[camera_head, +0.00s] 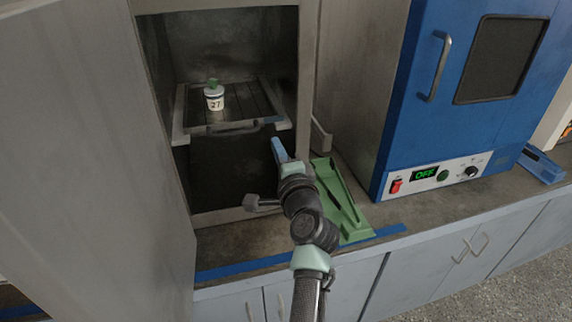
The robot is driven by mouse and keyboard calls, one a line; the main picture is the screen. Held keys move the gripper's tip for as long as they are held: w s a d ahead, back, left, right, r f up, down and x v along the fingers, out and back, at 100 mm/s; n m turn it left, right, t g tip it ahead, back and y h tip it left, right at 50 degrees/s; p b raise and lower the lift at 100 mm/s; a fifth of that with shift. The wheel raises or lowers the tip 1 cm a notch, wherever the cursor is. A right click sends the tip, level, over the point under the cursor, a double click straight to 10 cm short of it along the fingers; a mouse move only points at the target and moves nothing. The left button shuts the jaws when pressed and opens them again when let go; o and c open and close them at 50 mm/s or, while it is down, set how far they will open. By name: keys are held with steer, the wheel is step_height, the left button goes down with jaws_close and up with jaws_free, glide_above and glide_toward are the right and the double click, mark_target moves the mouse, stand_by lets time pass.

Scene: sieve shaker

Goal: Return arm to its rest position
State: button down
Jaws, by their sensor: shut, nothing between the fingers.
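My gripper (279,151) is at the end of my arm, in front of the open cabinet. Its blue fingers are shut with nothing between them, and they point up and away toward the cabinet's right side. My arm reaches up from the bottom of the picture over the counter edge. A small white cup marked 27 (214,103), with a green top, stands upright on the rack (181,127) inside the cabinet, apart from my gripper.
The grey cabinet door (80,150) stands open at the left. A green tray (344,205) lies on the counter right of my arm. A blue oven (412,110), its display reading OFF, stands at the right. Blue tape (240,268) runs along the counter's front.

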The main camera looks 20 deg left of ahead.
steer(key=v, duration=0.5)
steer(key=shift+s+d+r, duration=0.1)
steer(key=shift+s+d, duration=0.05)
